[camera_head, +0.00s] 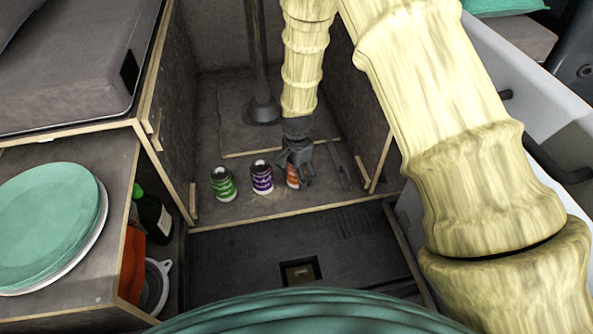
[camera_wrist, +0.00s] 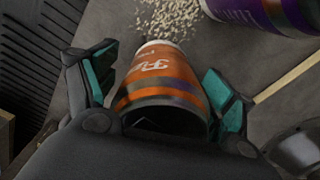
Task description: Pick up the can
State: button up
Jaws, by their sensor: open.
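An orange can (camera_head: 292,174) stands on the floor of the van compartment, partly hidden by my gripper (camera_head: 299,165). In the wrist view the orange can (camera_wrist: 162,82) with white lettering lies between the two teal-padded fingers of my gripper (camera_wrist: 161,90). The fingers are open, one on each side of the can, and a gap shows on both sides near the tips. The lower part of the can in that view is hidden by the gripper's palm. A purple can (camera_head: 262,178) and a green can (camera_head: 223,183) stand to the left.
Crumbs (camera_wrist: 168,18) lie beside the orange can, near the purple can. A dark post (camera_head: 262,105) stands behind the cans. Wooden panels wall the compartment on both sides.

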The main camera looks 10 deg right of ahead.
jog(key=c, duration=1.3)
jog(key=shift+r, duration=0.15)
jog(key=shift+r, duration=0.65)
notch_tip(320, 180, up, 2)
jog(key=shift+r, duration=0.1)
jog(key=shift+s+a+r+b, duration=0.2)
jog(key=shift+s+r, duration=0.05)
jog(key=shift+s, duration=2.4)
jog(key=shift+s+a+r+b, duration=0.15)
jog(key=shift+s+r+b, duration=0.05)
jog(key=shift+s, duration=2.45)
jog(key=shift+s+a+r+b, duration=0.2)
jog(key=shift+s+r, duration=0.05)
jog(key=shift+s, duration=2.4)
